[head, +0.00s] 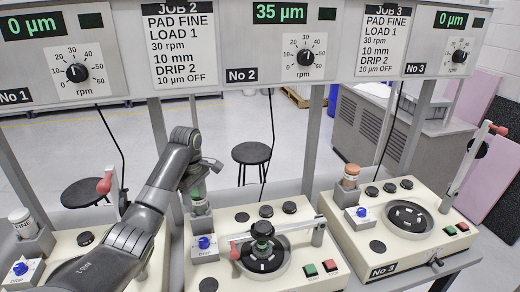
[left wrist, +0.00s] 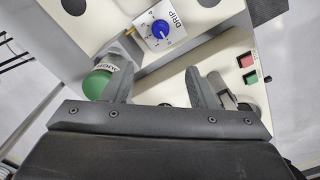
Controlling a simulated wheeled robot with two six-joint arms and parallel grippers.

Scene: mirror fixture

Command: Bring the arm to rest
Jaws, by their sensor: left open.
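My left arm reaches in from the lower left in the head view. Its gripper (head: 196,178) is at the back left corner of station No 2, by a green-topped bottle (head: 200,203). In the left wrist view the gripper (left wrist: 165,88) is open, with nothing seen held between its fingers. The bottle's green dome (left wrist: 98,85) lies just outside the left finger; I cannot tell whether they touch. The blue DRIP knob (left wrist: 161,28) shows beyond the fingers and also in the head view (head: 204,242). My right gripper is not in view.
Station No 2's lever (head: 280,231) lies across its round plate, over a green-and-black piece (head: 262,230). Levers at No 1 (head: 107,184) and No 3 (head: 472,160) stand raised. The No 2 display (head: 279,12) reads 35 µm. Posts and a hanging cable stand behind. A stool (head: 251,153) is on the floor.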

